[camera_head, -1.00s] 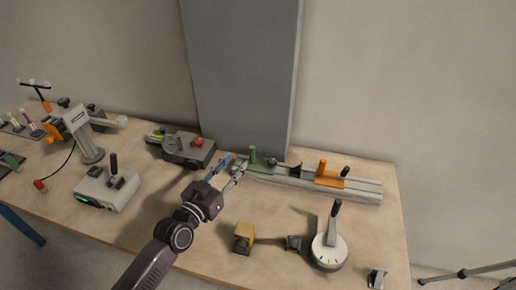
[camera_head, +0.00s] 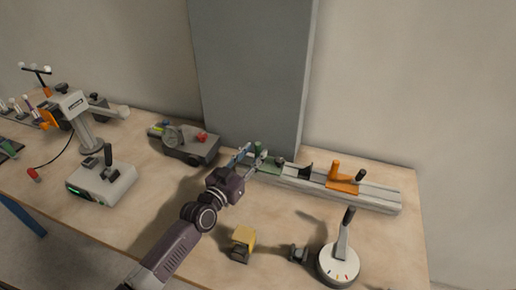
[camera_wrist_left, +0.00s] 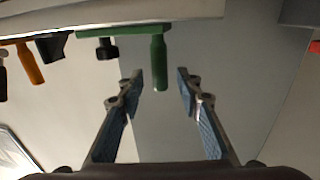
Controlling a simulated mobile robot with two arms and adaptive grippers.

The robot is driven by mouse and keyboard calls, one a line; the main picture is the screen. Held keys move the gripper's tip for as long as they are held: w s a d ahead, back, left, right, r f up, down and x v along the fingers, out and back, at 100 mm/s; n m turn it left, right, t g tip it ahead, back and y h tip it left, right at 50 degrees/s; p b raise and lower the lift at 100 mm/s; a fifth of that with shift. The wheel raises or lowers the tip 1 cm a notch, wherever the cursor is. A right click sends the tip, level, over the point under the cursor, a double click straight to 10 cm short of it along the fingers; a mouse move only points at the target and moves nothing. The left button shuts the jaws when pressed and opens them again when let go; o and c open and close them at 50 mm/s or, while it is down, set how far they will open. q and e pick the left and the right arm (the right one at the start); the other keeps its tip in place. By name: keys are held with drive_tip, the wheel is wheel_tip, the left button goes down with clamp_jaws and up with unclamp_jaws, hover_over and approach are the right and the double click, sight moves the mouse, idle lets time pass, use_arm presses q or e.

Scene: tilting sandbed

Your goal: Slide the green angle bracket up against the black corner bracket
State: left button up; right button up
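The green angle bracket (camera_head: 268,165) sits on the rail near its left end, with an upright green post and a dark knob. In the left wrist view its green post (camera_wrist_left: 159,65) lies between the tips of my left gripper's fingers. My left gripper (camera_head: 253,157) is open at the bracket's left end, and it also shows in the left wrist view (camera_wrist_left: 159,80). No contact with the post is visible. The black corner bracket (camera_head: 306,170) stands on the rail to the right, with a gap between it and the green bracket. My right gripper is out of view.
The orange bracket (camera_head: 342,184) is farther right on the grey rail (camera_head: 381,198). A grey panel (camera_head: 250,80) rises behind the rail. A grey box with a red button (camera_head: 190,147) stands left of my gripper. A yellow block (camera_head: 243,240) and a dial with a lever (camera_head: 338,263) stand in front.

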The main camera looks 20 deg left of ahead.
use_arm(q)
drive_tip(key=shift+x, duration=1.5)
drive_tip(key=shift+c, duration=0.5)
clamp_jaws()
